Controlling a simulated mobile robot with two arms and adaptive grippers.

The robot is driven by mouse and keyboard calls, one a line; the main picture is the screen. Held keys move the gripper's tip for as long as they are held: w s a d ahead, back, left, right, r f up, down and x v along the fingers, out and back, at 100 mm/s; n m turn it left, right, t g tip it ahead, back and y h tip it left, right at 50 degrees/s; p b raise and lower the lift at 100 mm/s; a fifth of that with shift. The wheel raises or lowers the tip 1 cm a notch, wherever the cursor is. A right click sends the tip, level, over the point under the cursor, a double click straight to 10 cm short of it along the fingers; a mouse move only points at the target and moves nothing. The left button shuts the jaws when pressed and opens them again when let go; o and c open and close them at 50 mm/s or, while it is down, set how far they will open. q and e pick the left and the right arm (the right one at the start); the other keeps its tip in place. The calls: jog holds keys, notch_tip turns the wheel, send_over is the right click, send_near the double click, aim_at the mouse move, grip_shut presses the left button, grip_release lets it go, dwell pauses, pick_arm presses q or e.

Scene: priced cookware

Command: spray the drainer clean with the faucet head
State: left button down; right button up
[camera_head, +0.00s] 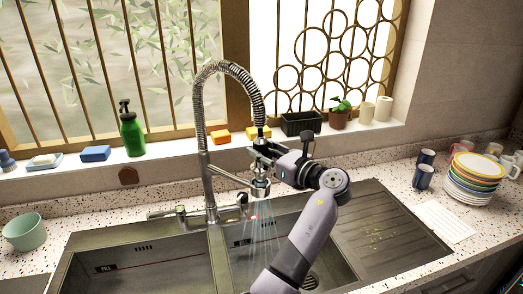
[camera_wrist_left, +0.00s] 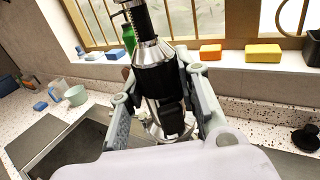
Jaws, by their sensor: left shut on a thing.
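My left gripper (camera_head: 262,152) is shut on the black and chrome faucet head (camera_head: 261,187), which hangs from a coiled spring hose. The wrist view shows the faucet head (camera_wrist_left: 158,85) between both fingers of the gripper (camera_wrist_left: 165,110). Water sprays down from the head into the right sink basin. The drainer (camera_head: 405,243), a ribbed metal board, lies right of that basin, with small yellowish specks on it. The head is left of the drainer, and the spray does not reach it. My arm covers part of the right basin. My right gripper is not in view.
A plate stack (camera_head: 470,185), mugs (camera_head: 423,177) and a white cloth or sheet (camera_head: 444,221) are right of the drainer. A green bottle (camera_head: 132,132), sponges and pots line the sill. A green bowl (camera_head: 24,232) stands at left. The space above the drainer is free.

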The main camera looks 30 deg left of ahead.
pick_arm(q)
jog(key=s+d+p, duration=0.4)
jog(key=d, duration=0.1)
jog(key=shift+s+d+p, duration=0.3)
jog(key=shift+s+d, duration=0.05)
jog(key=shift+s, duration=0.05)
dwell(0.5)
jog(key=shift+r, duration=0.1)
dwell(0.7)
